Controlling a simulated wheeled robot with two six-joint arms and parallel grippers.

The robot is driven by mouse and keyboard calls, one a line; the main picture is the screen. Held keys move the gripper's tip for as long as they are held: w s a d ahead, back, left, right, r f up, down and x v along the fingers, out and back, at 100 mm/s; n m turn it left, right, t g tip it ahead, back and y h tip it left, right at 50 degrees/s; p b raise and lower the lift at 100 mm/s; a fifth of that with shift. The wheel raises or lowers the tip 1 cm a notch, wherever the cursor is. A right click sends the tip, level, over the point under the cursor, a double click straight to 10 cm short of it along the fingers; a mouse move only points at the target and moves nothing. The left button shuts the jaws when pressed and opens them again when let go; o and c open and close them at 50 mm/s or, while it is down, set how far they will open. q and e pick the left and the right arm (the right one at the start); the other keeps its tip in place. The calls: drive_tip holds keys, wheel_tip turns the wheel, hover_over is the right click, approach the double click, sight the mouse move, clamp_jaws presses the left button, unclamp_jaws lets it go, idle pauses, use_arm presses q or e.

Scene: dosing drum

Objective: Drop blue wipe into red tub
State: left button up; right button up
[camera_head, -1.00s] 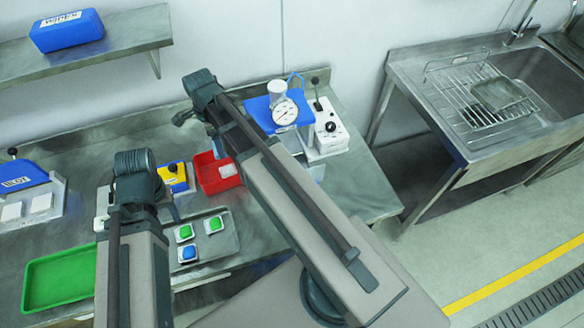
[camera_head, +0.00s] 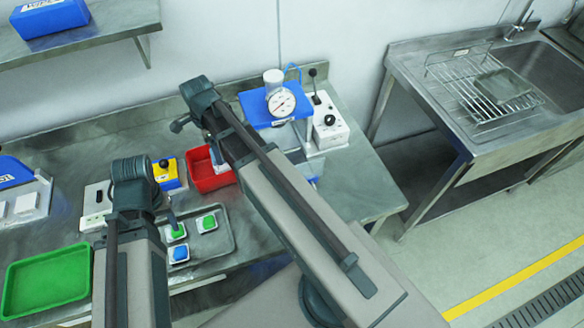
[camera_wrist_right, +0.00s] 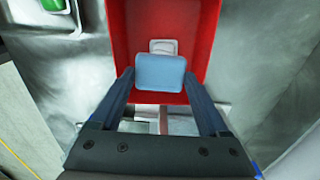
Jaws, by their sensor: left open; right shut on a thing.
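The red tub (camera_head: 208,182) stands on the steel bench, partly hidden by my right arm in the head view; it fills the upper middle of the right wrist view (camera_wrist_right: 122,40). My right gripper (camera_wrist_right: 160,80) is shut on the blue wipe (camera_wrist_right: 160,72), a pale blue rounded square. The wipe appears over the near part of the tub; its height above the floor is unclear. A small whitish item (camera_wrist_right: 162,46) shows inside the tub behind the wipe. My left gripper (camera_head: 172,218) is open near the grey tray, mostly hidden by its arm.
The grey tray (camera_head: 225,245) holds several white squares with green or blue tops. A green tray (camera_head: 45,283) lies at left. A yellow-and-blue box (camera_head: 168,175) stands left of the tub. A gauge device (camera_head: 282,103) and a white control box (camera_head: 328,125) stand to the right.

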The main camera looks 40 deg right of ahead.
drive_tip(key=o, duration=1.5)
drive_tip(key=shift+r, duration=0.1)
wheel_tip(320, 180, up, 14)
drive_tip(key=p, duration=1.3)
drive_tip(key=shift+p, duration=0.4)
drive_tip(key=shift+f, duration=0.2)
